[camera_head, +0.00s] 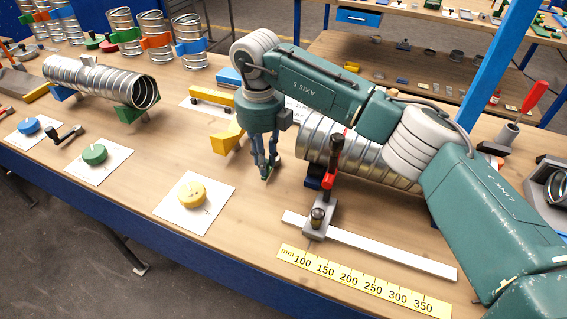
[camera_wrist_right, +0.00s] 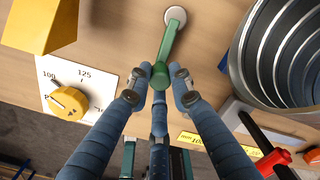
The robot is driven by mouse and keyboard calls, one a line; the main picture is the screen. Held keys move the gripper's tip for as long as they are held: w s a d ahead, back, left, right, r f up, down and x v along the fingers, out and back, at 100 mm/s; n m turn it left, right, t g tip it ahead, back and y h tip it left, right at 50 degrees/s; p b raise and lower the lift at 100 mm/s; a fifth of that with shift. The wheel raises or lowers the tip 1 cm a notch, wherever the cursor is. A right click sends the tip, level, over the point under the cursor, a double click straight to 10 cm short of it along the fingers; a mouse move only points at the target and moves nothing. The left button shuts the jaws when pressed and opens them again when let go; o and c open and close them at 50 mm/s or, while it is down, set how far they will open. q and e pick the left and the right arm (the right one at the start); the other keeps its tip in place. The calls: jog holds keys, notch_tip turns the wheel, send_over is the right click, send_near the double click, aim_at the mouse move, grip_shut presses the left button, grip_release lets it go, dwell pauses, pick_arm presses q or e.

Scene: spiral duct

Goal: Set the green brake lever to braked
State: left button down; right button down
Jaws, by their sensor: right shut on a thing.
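The green brake lever (camera_wrist_right: 169,42) shows in the right wrist view, running from a pale round pivot (camera_wrist_right: 175,15) on the bench top to a round green end (camera_wrist_right: 160,75). The blue-grey fingers of my right gripper (camera_wrist_right: 160,95) are around that end and shut on it. In the head view my right gripper (camera_head: 267,170) points down at the bench, and only a bit of green shows at its fingertips. The lever's markings, if any, are hidden. My left gripper is not in view.
A yellow knob (camera_head: 191,194) on a white card stands left of my right gripper. A yellow bracket (camera_head: 228,138) is close behind-left. A spiral duct (camera_head: 320,140) and a red-handled clamp (camera_head: 330,178) stand close on the right. The bench front before the gripper is clear.

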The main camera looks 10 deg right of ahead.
jog(key=shift+w+a+r+m, duration=0.2)
jog(key=shift+w+a+m, duration=0.05)
jog(key=shift+w+m, duration=0.15)
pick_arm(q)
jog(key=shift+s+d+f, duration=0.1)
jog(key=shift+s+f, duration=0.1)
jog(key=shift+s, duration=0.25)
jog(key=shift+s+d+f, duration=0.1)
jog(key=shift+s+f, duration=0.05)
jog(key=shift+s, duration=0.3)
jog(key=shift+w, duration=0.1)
pick_arm(e)
jog(key=c, duration=1.6)
grip_release()
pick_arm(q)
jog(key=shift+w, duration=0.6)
pick_arm(e)
jog(key=shift+o, duration=0.3)
jog(key=shift+f, duration=0.1)
